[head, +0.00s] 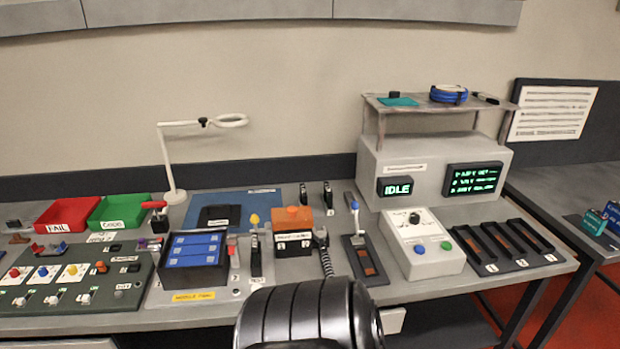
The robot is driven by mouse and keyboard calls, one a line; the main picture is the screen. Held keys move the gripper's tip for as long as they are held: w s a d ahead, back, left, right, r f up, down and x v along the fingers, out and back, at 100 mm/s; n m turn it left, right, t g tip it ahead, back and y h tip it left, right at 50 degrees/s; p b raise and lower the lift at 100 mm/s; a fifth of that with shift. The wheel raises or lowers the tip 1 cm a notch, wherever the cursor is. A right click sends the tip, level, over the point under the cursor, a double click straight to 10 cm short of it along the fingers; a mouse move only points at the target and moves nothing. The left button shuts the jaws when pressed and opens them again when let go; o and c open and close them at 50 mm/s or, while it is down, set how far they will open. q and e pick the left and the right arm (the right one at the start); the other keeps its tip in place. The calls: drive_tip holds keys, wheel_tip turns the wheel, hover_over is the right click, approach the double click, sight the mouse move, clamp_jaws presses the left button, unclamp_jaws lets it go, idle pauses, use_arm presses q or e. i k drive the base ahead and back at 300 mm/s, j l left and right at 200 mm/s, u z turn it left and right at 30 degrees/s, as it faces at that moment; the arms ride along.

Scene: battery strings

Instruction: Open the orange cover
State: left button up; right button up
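The orange cover (296,219) sits in the middle of the bench, on top of a small black unit (294,243) with white labels on its front. It looks closed down over the unit, with a small raised orange part on top. Neither of my grippers shows in the head view. A black ribbed part of my own body fills the bottom centre, in front of the bench, and hides part of its front edge.
Left of the cover stand a yellow-topped lever (255,221) and a tray of blue modules (195,250). A coiled black cord (326,262) hangs close on its right, then a blue-topped lever (355,207). The white-grey tester (432,173) reads IDLE. A lamp (172,165) stands behind.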

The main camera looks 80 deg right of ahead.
sight(281, 220)
drive_tip(key=l+z, duration=0.1)
drive_tip(key=z, duration=2.5)
